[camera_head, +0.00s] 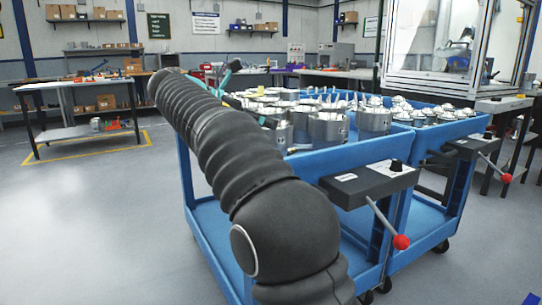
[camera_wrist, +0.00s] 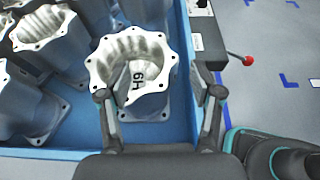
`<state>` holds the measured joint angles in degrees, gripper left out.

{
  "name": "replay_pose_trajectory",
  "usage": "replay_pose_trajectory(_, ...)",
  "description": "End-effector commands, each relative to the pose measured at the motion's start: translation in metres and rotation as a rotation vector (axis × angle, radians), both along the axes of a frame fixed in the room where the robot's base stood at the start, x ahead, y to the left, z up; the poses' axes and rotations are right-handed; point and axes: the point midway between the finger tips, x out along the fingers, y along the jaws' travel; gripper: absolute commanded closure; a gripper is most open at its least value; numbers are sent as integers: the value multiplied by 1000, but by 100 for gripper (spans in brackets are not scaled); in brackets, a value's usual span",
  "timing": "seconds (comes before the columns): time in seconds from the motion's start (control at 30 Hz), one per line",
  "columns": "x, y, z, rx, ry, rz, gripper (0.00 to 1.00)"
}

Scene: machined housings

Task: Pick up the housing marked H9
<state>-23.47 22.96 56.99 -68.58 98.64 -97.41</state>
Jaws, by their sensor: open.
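The housing marked H9 (camera_wrist: 150,88) is a light grey metal part with a scalloped, bolt-holed flange and a hollow middle. It stands on the blue cart in the wrist view, its H9 mark turned sideways on the inner wall. In the head view my dark arm hides much of the cart's near left end, and I cannot pick out H9 among the housings there.
Other housings (camera_wrist: 48,30) stand close on the left in the wrist view. The blue cart (camera_head: 345,158) holds several housings, with a second blue cart (camera_head: 465,127) beside it. A red-knobbed lever (camera_head: 400,242) juts from the cart's side.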

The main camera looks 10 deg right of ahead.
Motion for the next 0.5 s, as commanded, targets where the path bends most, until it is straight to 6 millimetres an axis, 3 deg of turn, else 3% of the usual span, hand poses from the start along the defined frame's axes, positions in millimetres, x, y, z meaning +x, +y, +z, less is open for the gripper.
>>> replay_pose_trajectory(0.27, 3, -13, -9, 1, 0, -2, 35)
replay_pose_trajectory(0.5, 10, -42, -25, 1, 1, -3, 35)
